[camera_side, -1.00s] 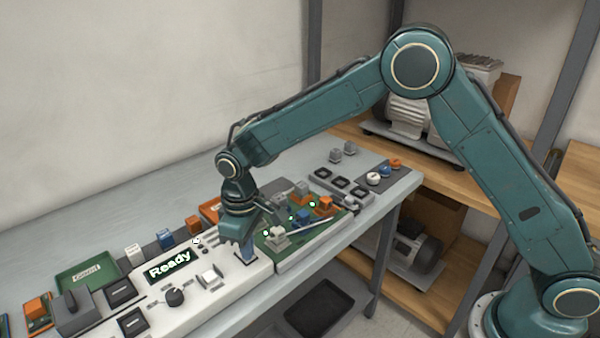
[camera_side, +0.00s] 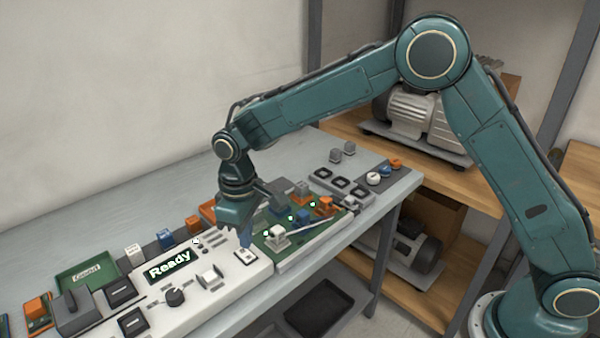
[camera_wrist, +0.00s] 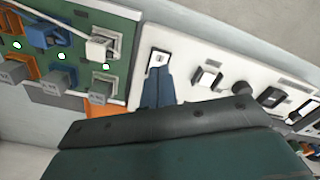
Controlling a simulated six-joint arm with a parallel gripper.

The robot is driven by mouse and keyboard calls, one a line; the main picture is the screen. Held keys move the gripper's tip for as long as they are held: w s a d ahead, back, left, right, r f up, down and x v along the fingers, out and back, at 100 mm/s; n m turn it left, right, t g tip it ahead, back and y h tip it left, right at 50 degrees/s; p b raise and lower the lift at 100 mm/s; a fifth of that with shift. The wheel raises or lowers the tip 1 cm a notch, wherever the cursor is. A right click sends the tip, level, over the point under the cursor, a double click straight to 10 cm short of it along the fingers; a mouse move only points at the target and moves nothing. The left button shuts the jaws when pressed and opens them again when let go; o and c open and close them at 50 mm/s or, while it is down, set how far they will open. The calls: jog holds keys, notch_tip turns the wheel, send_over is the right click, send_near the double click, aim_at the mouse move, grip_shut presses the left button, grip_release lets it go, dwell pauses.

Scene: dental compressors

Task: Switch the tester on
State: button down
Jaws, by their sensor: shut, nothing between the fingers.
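The tester is a long white panel (camera_side: 205,295) on the bench, with a dark display (camera_side: 170,264) that reads "Ready". A black knob (camera_side: 175,297) and a white rocker switch (camera_side: 210,277) are on it. A small white switch (camera_side: 245,257) sits at its right end. My gripper (camera_side: 246,240) is shut and empty, just above this end switch. In the wrist view, the shut blue fingertips (camera_wrist: 158,92) are close to the switch (camera_wrist: 158,60), whose upper part shows. I cannot tell whether they touch.
A green circuit board (camera_side: 275,240) with white, blue and orange parts and lit green dots stands right of the tester. A green tray (camera_side: 88,276) is at the left. Small coloured blocks (camera_side: 165,238) line the back. Bare bench (camera_side: 150,205) lies behind them.

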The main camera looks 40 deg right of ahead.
jog(key=shift+r, duration=1.75)
jog(key=s+d+r+m+t, duration=0.3)
jog(key=s+d+r, duration=0.9)
jog(key=d+r, duration=0.15)
jog(key=s+d+m+t, duration=0.1)
jog(key=s+d, duration=0.2)
jog(key=s, duration=0.5)
jog(key=s+d+m+t, duration=0.1)
jog(key=s+d, duration=0.3)
jog(key=s, duration=0.5)
jog(key=shift+s+d+r+m+t, duration=0.15)
jog(key=shift+s+r+m+t, duration=0.2)
jog(key=shift+m, duration=0.15)
jog(key=shift+w, duration=0.1)
